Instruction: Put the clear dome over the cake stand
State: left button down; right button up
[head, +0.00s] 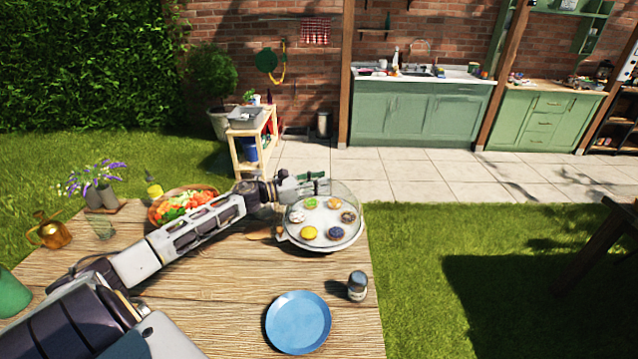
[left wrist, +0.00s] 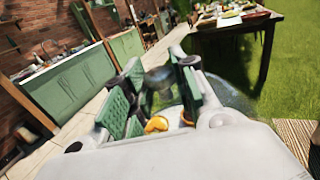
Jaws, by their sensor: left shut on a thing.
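The cake stand (head: 322,219) is at the far right of the wooden table, with several small colourful cakes on its white plate. The clear dome (head: 347,194) is over the stand and the cakes show through it. I cannot tell whether its rim rests on the plate or is slightly above it. My left gripper (head: 318,183) is at the top of the dome, shut on its knob. In the left wrist view the green finger pads (left wrist: 155,98) are around the knob, with the dome's glass (left wrist: 232,96) behind; my wrist hides much of it.
A blue plate (head: 298,322) and a small jar (head: 357,286) stand in front of the stand. A vegetable bowl (head: 164,213) is behind my left arm. A vase with purple flowers (head: 100,195) and a brass watering can (head: 48,231) are at the left. The table's right edge is close to the stand.

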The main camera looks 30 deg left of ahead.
jog(key=shift+a+f, duration=0.1)
jog(key=shift+f, duration=0.05)
pick_arm(q)
jog(key=c, duration=1.1)
grip_release()
jog(key=shift+f, duration=0.15)
jog(key=shift+s, duration=0.1)
pick_arm(e)
jog(key=shift+w+d, duration=0.25)
jog(key=shift+d, duration=0.2)
pick_arm(q)
jog(key=shift+s+a, duration=0.15)
